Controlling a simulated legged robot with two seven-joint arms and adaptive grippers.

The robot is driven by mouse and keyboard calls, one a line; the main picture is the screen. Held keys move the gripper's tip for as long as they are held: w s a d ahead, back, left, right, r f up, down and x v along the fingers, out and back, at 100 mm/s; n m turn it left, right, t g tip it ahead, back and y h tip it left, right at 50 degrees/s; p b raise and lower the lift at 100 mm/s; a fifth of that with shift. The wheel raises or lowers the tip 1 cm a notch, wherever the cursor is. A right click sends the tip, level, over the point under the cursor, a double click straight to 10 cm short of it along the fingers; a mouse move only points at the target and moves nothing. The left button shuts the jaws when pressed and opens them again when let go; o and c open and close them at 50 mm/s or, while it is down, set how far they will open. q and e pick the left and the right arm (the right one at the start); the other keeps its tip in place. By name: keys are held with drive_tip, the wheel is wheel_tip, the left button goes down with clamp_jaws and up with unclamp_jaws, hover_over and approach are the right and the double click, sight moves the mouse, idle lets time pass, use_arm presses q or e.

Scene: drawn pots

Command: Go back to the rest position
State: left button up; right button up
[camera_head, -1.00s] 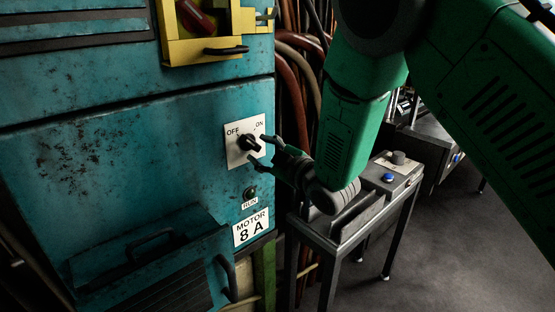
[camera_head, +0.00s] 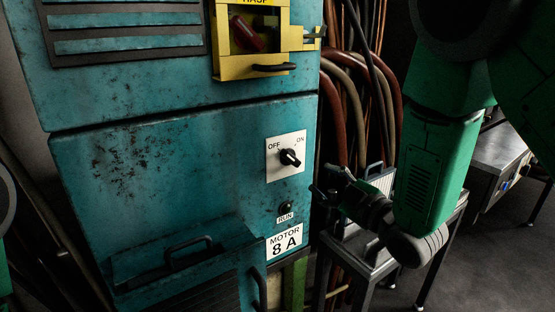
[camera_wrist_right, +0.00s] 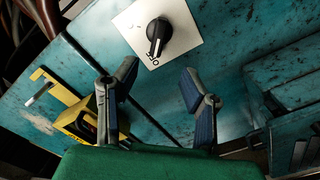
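My right gripper (camera_head: 322,192) is in the head view, right of the teal cabinet's switch plate and apart from it. In the right wrist view its two fingers are spread and empty (camera_wrist_right: 158,82). The black rotary knob (camera_head: 290,157) sits on a white plate marked OFF and ON. In the wrist view the knob (camera_wrist_right: 158,35) is beyond the fingertips, with clear space around it. The knob's bar lies in line with the OFF label. My left gripper is not in view; only a bit of my left arm shows at the left edge.
The teal cabinet (camera_head: 190,180) fills the left and middle. A yellow hasp box (camera_head: 252,66) is above the knob, and a handled lower box (camera_head: 180,262) juts out below. Hoses (camera_head: 360,90) hang behind my right arm. A metal stand (camera_head: 380,268) is below it.

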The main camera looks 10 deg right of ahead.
drive_tip(key=s+d+f+m+g+h, duration=0.1)
drive_tip(key=s+f+m+g+h, duration=0.2)
drive_tip(key=f, duration=0.5)
drive_tip(key=s+d+f+m+g+b, duration=0.1)
drive_tip(key=s+f+m+g, duration=0.1)
drive_tip(key=s+f, duration=0.45)
drive_tip(key=s+d+f+m+g+h, duration=0.2)
drive_tip(key=s+f+g, duration=0.1)
drive_tip(key=f, duration=0.7)
drive_tip(key=s+f+m+g, duration=0.2)
drive_tip(key=s+f, duration=0.2)
drive_tip(key=s, duration=0.3)
drive_tip(key=s+f+m+g+b, duration=0.1)
drive_tip(key=s+f+g, duration=0.2)
drive_tip(key=s, duration=0.5)
drive_tip(key=s+d+f+m+g+h, duration=0.1)
drive_tip(key=s+f+m+g, duration=0.1)
drive_tip(key=s+f, duration=0.3)
drive_tip(key=s+g, duration=0.1)
drive_tip(key=s, duration=0.2)
drive_tip(key=shift+s+f+m, duration=0.15)
drive_tip(key=shift+f+m, duration=0.15)
